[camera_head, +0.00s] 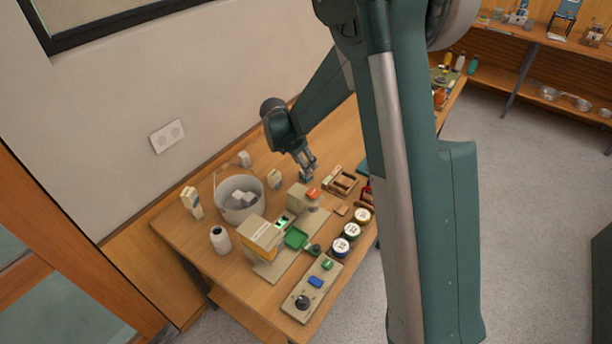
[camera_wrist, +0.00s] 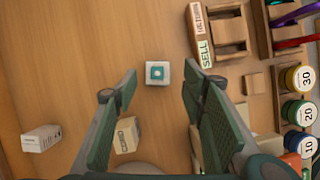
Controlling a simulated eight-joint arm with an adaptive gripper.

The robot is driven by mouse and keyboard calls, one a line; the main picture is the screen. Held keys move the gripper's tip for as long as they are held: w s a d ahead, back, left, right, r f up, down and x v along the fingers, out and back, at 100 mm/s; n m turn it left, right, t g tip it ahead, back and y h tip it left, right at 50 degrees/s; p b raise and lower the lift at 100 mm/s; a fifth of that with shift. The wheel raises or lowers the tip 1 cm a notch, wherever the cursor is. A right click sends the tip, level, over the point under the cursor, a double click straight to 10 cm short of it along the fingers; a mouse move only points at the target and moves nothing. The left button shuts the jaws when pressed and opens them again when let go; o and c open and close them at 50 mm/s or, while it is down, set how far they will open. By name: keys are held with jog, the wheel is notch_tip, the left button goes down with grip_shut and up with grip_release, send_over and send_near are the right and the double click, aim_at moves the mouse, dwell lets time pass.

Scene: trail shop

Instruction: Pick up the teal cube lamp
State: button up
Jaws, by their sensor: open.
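I cannot tell the exact height gap.
A wooden tray (camera_wrist: 229,54) and a SELL sign block (camera_wrist: 198,37) stand close on the right, with numbered rolls (camera_wrist: 299,112) beyond. A small box (camera_wrist: 126,136) and a carton (camera_wrist: 41,138) are at lower left. A grey bucket (camera_head: 239,211) stands nearby. Bare tabletop surrounds the lamp's left.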

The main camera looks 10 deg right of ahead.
jog(key=shift+f, duration=0.15)
jog(key=shift+a+x, duration=0.2)
jog(key=shift+x, duration=2.3)
jog(key=shift+w, duration=0.15)
jog(key=shift+c, duration=0.3)
jog(key=c, duration=0.9)
